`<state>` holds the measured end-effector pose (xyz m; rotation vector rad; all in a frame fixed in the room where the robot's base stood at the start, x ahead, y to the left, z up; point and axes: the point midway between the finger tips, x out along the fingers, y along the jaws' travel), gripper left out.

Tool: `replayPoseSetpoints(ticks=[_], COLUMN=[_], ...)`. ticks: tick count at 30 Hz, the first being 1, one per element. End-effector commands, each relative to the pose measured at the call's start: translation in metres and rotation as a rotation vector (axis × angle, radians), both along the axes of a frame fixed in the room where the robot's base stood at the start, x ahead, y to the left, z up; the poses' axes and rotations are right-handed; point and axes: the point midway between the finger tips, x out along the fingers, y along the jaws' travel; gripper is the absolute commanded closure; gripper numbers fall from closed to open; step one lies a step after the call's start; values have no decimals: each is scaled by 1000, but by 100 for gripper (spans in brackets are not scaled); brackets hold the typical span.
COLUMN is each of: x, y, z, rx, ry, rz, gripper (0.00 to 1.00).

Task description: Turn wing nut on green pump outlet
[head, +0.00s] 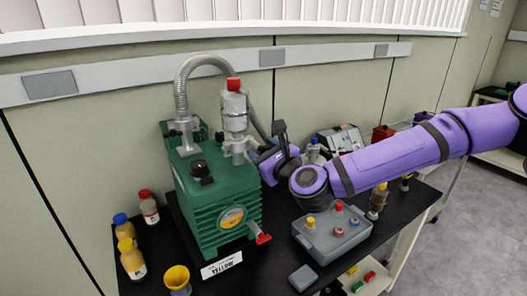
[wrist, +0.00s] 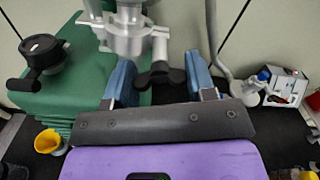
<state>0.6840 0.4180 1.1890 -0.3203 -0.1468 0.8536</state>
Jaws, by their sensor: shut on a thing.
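The green pump (head: 205,195) stands on the black bench, and its metal outlet fitting (head: 235,125) rises from its top. In the wrist view the green body (wrist: 80,78) lies at left and the metal clamp (wrist: 125,40) at top centre. The black wing nut (wrist: 160,74) sits beside the clamp, between my two blue fingers. My gripper (wrist: 160,82) is shut on the wing nut, with a finger at each side. In the head view my gripper (head: 260,157) reaches the pump's right side from the right; the nut cannot be made out there.
A black knob (wrist: 42,50) stands on the pump top. A corrugated hose (head: 183,85) arches above it. A grey box (head: 332,232) with coloured caps stands at front right. Bottles (head: 131,258) and a yellow funnel (head: 177,278) are at front left. A white-and-black device (wrist: 284,86) stands at right.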

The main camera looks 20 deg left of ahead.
Motion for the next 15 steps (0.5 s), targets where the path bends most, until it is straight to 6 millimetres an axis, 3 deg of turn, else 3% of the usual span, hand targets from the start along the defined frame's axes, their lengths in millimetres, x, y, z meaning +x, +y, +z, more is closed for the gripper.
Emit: replayPoseSetpoints(ticks=[15], x=[0], y=[0], z=[-1], rx=[41], ry=[49], rz=[0], gripper=[73])
